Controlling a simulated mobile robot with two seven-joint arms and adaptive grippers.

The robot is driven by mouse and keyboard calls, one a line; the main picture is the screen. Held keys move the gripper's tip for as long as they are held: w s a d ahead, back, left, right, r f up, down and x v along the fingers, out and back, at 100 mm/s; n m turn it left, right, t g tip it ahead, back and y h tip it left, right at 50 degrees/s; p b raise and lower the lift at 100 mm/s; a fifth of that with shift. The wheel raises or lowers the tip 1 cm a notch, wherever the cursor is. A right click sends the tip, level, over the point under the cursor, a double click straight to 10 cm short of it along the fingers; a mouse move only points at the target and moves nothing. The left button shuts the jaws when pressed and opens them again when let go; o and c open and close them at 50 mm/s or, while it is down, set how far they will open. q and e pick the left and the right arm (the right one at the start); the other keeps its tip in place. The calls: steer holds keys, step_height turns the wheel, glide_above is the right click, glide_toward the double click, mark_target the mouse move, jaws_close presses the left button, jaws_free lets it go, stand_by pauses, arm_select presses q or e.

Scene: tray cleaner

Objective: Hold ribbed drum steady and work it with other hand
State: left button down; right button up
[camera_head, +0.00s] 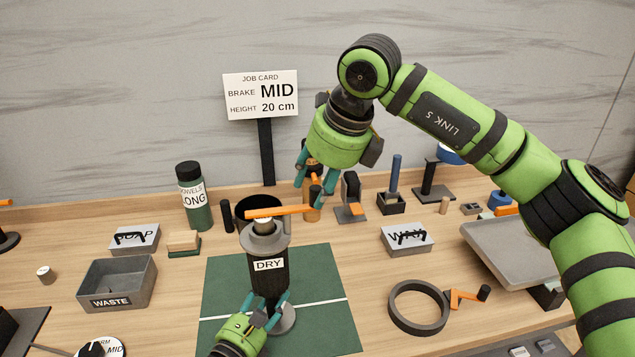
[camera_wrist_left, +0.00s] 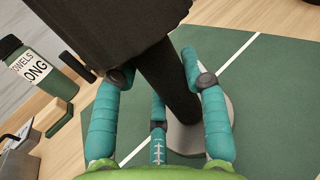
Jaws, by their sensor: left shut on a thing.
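The dark drum (camera_head: 266,282) labelled DRY stands upright on the green mat (camera_head: 325,270), on a grey round base (camera_head: 287,318). Its ribs are too small to make out in the head view.
A WASTE bin (camera_head: 118,298), a SOAP box (camera_head: 148,240) and a green TOWELS LONG canister (camera_head: 195,215) stand left. A WRAP box (camera_head: 392,247) and a dark ring with an orange crank (camera_head: 391,311) lie right. The job card (camera_head: 261,96) reads MID, 20 cm.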

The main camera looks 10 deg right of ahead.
steer(key=v, duration=1.2)
arm_select(q)
steer(key=c, duration=0.6)
jaws_free()
steer(key=shift+a, duration=0.1)
